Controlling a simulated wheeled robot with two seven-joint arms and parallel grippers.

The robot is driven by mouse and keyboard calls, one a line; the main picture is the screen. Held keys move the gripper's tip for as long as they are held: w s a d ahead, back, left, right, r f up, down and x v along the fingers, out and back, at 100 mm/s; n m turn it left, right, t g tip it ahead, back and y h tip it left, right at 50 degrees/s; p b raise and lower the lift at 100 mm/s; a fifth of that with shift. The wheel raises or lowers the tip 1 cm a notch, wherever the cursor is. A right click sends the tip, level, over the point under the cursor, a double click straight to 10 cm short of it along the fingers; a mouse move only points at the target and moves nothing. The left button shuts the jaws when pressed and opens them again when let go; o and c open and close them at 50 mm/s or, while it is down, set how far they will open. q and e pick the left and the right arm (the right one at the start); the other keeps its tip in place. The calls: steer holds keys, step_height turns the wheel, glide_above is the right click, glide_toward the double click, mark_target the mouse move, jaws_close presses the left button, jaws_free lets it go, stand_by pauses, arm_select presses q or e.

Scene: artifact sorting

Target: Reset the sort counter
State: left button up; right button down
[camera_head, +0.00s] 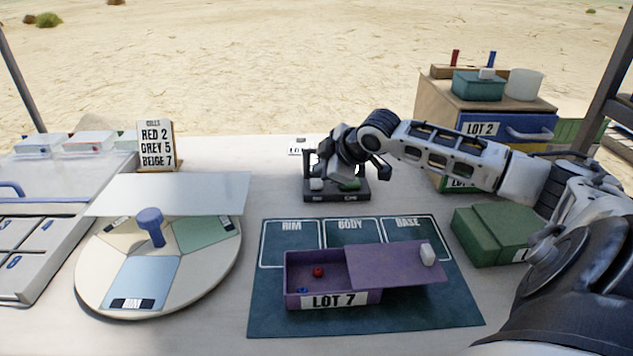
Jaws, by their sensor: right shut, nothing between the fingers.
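The sort counter appears to be the small dark box (336,197) at the back middle of the table, with a white button (316,184) at its left and a green button (352,184) at its right. My right gripper (347,176) is shut and empty, pointing down just above the box near the green button. Whether it touches the button I cannot tell. The gripper hides the back of the box and any display there. My left gripper is not in view.
A purple LOT 7 box (291,280) with its lid partly slid open sits on the dark green mat (262,318). A round turntable (95,275) stands left, behind it a sign (156,144). Green boxes (490,233) and a drawer cabinet (436,100) are at right.

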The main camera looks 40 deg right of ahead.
steer(key=shift+f, duration=0.1)
stand_by(0.6)
steer(key=shift+f+p, duration=0.25)
steer(key=shift+p, duration=0.15)
steer(key=shift+f, duration=0.6)
stand_by(0.5)
steer(key=shift+r, duration=0.1)
steer(key=shift+r+p, duration=0.9)
steer(key=shift+p, duration=0.5)
